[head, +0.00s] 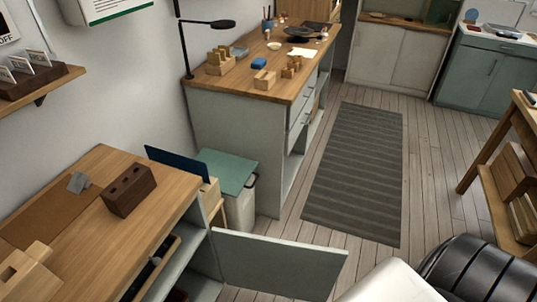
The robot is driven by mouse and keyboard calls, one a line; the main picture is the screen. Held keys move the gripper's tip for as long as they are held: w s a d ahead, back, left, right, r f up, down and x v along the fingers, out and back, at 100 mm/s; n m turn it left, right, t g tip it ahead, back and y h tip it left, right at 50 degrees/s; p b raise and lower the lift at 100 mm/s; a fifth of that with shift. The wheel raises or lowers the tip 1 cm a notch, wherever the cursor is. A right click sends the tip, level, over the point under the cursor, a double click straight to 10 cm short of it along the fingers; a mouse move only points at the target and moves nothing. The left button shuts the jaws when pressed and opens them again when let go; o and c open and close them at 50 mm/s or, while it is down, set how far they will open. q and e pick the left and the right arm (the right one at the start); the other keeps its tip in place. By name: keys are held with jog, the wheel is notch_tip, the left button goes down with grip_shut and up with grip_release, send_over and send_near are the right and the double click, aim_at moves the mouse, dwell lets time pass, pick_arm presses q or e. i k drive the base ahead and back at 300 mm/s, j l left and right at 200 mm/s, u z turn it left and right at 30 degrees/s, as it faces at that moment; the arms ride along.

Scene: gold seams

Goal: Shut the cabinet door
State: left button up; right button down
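The cabinet door (280,264) is a flat grey-green panel at the bottom centre of the head view. It stands wide open, swung out to the right from the front corner of a low cabinet with a wooden top (160,212). The cabinet's open inside shows below the top, with dark items in it that I cannot make out. The lower part of the door is cut off by the picture's edge. No handle shows on the side of the door that I see. Neither of my grippers is in view.
A lidded bin (238,185) stands between the low cabinet and a longer workbench (240,100). A brown block with holes (130,191) lies on the low cabinet top. A striped dark rug (352,175) covers the floor beyond the door. Bare floorboards surround it.

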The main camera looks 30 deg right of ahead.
aim_at(304, 272)
jog(key=k+u, duration=0.15)
jog(key=k, duration=0.45)
jog(key=k+j+u, duration=0.1)
jog(key=k, duration=0.55)
jog(key=l+u, duration=0.1)
jog(key=u, duration=0.35)
jog(key=l+u, duration=0.15)
jog(key=u, duration=0.35)
jog(key=l+u, duration=0.1)
jog(key=u, duration=0.35)
jog(key=l+u, duration=0.15)
jog(key=u, duration=0.3)
jog(key=k+l, duration=0.2)
jog(key=l, duration=0.35)
jog(key=k+l, duration=0.2)
jog(key=l, duration=0.35)
jog(key=k+l, duration=0.2)
jog(key=l, duration=0.3)
jog(key=k+l, duration=0.2)
jog(key=l, duration=0.35)
jog(key=k+l, duration=0.2)
jog(key=l, duration=0.35)
jog(key=k+l, duration=0.2)
jog(key=l, duration=0.35)
jog(key=k+l, duration=0.2)
jog(key=l, duration=0.35)
jog(key=k+l, duration=0.2)
jog(key=l, duration=0.35)
